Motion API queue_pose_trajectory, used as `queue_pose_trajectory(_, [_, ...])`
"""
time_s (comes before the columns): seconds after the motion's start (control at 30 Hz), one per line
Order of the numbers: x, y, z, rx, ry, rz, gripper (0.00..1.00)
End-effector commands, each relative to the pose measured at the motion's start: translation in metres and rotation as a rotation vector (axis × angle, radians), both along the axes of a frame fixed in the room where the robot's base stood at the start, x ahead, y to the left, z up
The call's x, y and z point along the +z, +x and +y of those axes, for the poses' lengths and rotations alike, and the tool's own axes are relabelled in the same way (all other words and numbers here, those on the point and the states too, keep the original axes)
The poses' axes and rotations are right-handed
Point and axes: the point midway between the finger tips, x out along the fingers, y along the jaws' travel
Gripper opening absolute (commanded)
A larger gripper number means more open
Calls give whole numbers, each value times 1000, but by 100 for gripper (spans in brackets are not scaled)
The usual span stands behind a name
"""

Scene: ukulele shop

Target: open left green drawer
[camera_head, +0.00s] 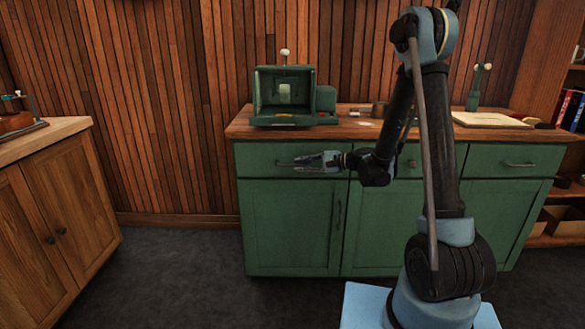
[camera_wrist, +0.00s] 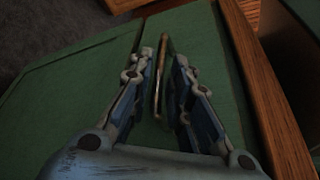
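The left green drawer (camera_head: 258,155) is at the top left of the green cabinet, under the wooden top. Its front looks flush with the cabinet in the head view. Its thin metal handle (camera_wrist: 161,75) shows between my fingers in the wrist view; in the head view my gripper partly covers it. My gripper (camera_head: 303,162) is in front of this drawer, reaching in from the right. In the wrist view my gripper (camera_wrist: 163,58) is open, with one finger on each side of the handle and visible gaps to it.
The wooden countertop (camera_head: 240,128) overhangs just above the drawer and carries a green box-like device (camera_head: 285,95). Cabinet doors (camera_head: 290,225) are below, one with a vertical handle. A brown wooden cabinet (camera_head: 60,220) stands at left. The dark floor (camera_head: 180,270) between is clear.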

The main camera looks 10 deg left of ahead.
Motion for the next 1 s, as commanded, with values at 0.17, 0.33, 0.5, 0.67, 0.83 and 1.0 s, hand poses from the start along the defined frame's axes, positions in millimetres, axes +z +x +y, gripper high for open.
queue_pose_trajectory(0.17, [-6, 2, 27, 1, 0, 0, 18])
queue_pose_trajectory(0.33, [-9, 4, 41, 0, 0, 0, 18])
queue_pose_trajectory(0.5, [-10, 4, 47, 0, 0, 0, 18])
queue_pose_trajectory(0.67, [-10, 4, 47, -1, -1, 0, 18])
queue_pose_trajectory(0.83, [-10, 4, 47, -1, -1, 0, 0])
queue_pose_trajectory(1.0, [-10, 4, 47, -1, -1, 0, 0])
